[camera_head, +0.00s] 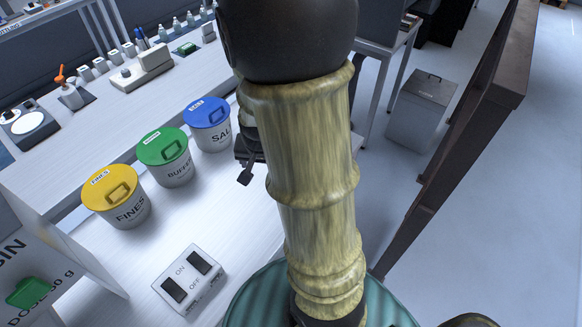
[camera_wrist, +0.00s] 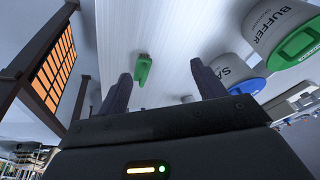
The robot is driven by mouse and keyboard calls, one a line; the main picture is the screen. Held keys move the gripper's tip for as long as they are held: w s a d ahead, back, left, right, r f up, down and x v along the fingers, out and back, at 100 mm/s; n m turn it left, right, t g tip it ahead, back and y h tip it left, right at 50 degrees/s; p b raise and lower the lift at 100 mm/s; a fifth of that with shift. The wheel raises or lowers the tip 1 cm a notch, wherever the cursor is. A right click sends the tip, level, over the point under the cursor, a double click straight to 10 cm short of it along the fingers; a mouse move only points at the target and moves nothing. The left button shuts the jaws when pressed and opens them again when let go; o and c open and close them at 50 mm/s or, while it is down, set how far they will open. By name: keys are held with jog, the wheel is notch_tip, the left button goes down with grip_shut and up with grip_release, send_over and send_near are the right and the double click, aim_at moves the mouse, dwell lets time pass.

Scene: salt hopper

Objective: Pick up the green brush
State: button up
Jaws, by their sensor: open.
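The green brush (camera_wrist: 143,71) shows in the wrist view as a small green piece on the white bench top, ahead of my gripper and between the lines of its fingers, nearer the left one. My gripper (camera_wrist: 160,73) is open, with nothing between its fingers. The brush looks apart from both fingers. In the head view my gripper (camera_head: 246,168) is mostly hidden behind my arm, right of the blue-lidded SALT tub. I cannot make out the brush in the head view.
Yellow FINES (camera_head: 127,208), green BUFFER (camera_head: 172,172) and blue SALT (camera_head: 214,138) tubs stand in a row on the bench. An ON/OFF switch box (camera_head: 189,279) sits in front. A green piece (camera_head: 28,292) is on the bin at left. A dark beam (camera_head: 470,120) stands at right.

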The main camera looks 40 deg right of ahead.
jog(key=w+d+f+m+h, duration=0.2)
jog(key=d+m, duration=0.4)
jog(key=d, duration=0.4)
jog(key=shift+w, duration=0.15)
jog(key=shift+f, duration=0.15)
jog(key=b+x, duration=0.1)
jog(key=x, duration=1.1)
jog(key=shift+w+d, duration=0.1)
jog(key=shift+d, duration=0.05)
jog(key=shift+w+d+p+x, duration=0.1)
jog(key=shift+w+p+x, duration=0.15)
jog(key=shift+x, duration=0.7)
jog(key=shift+w+d+p+x, duration=0.15)
jog(key=shift+p+x, duration=0.1)
jog(key=shift+x, duration=0.75)
jog(key=shift+w+d+f, duration=0.15)
jog(key=shift+f, duration=0.3)
